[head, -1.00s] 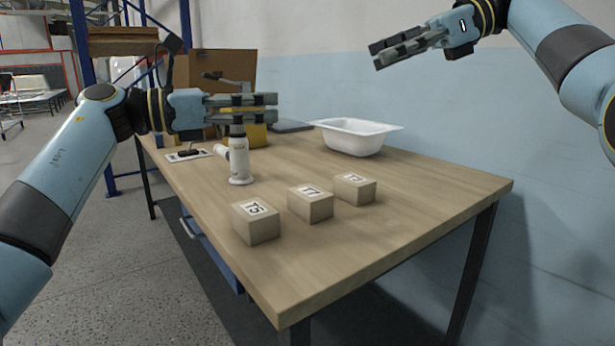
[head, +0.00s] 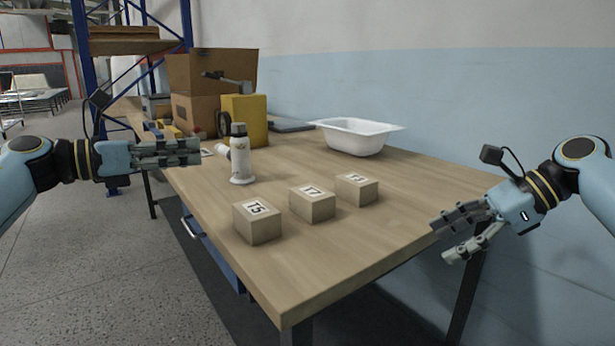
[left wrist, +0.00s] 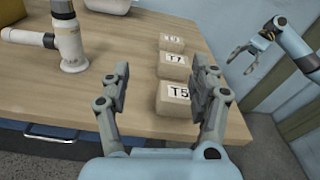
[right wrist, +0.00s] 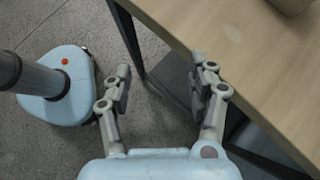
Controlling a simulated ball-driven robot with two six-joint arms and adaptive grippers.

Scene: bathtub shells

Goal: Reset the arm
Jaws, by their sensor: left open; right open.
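My left gripper (head: 168,153) is at the left of the table in the head view, held level and pointing right, open and empty. Its spread fingers also show in the left wrist view (left wrist: 162,85), with the blocks beyond. My right gripper (head: 452,238) is by the table's right edge in the head view, open and empty, pointing left. In the right wrist view its fingers (right wrist: 162,85) are apart over the floor beside the table. It also shows in the left wrist view (left wrist: 240,52).
The wooden table (head: 330,255) carries blocks T5 (head: 256,224), T7 (head: 312,204) and another (head: 357,190). A white bottle-like object (head: 240,160), a white tub (head: 357,136), a yellow box (head: 246,118) and cardboard boxes (head: 205,100) stand farther back. A wall is behind. The table's front is clear.

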